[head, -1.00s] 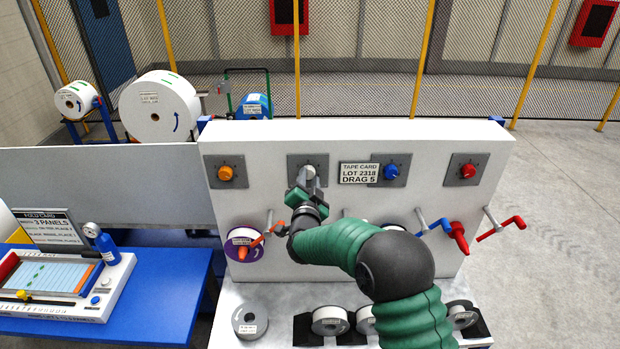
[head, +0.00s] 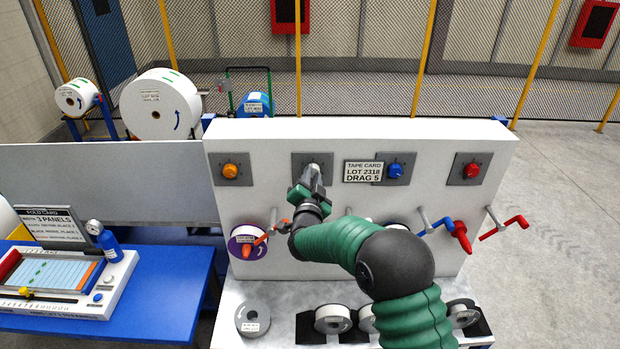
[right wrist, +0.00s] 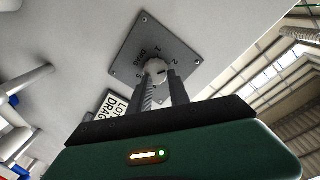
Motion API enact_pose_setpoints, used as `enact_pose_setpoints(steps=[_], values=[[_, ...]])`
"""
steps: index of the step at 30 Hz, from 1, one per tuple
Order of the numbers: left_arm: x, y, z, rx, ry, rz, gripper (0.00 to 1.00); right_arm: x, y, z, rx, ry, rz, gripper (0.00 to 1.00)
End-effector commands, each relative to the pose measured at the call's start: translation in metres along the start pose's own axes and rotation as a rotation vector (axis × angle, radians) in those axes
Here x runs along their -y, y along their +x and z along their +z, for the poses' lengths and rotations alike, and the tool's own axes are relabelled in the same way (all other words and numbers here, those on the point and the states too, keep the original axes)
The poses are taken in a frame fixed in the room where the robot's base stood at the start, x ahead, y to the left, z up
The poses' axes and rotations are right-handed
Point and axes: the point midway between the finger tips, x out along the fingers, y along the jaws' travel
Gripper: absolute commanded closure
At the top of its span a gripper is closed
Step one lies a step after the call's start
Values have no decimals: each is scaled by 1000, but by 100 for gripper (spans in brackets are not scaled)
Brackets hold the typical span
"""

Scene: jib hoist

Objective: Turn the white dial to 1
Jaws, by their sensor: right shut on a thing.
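The white dial (head: 313,169) sits on a grey square plate (head: 298,163) on the upright white panel, second from the left in a row of dials. My right gripper (head: 312,176) reaches up to it and hides part of it. In the right wrist view the white dial (right wrist: 155,67) is between the two fingers of my right gripper (right wrist: 160,80), which are shut on it. Small numbers ring the dial on the plate, but the setting is too small to read surely. My left gripper is not in view.
An orange dial (head: 230,171) is to the left; a blue dial (head: 395,170) and a red dial (head: 471,170) are to the right. A tape card (head: 363,172) reading DRAG 5 is beside the white dial's plate. Crank handles (head: 502,229) stick out below.

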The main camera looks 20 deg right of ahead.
Motion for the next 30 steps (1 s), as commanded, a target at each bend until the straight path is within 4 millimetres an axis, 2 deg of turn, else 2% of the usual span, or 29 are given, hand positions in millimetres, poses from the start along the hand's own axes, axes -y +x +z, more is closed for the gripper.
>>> enact_pose_setpoints(steps=[1, 16, 30], values=[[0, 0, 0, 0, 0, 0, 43, 0, 3, -7, -15, -2, -2, 100], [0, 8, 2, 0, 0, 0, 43, -1, 3, -5, -19, -86, -6, 100], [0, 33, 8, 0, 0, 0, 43, 0, 3, -4, -41, -476, -24, 100]])
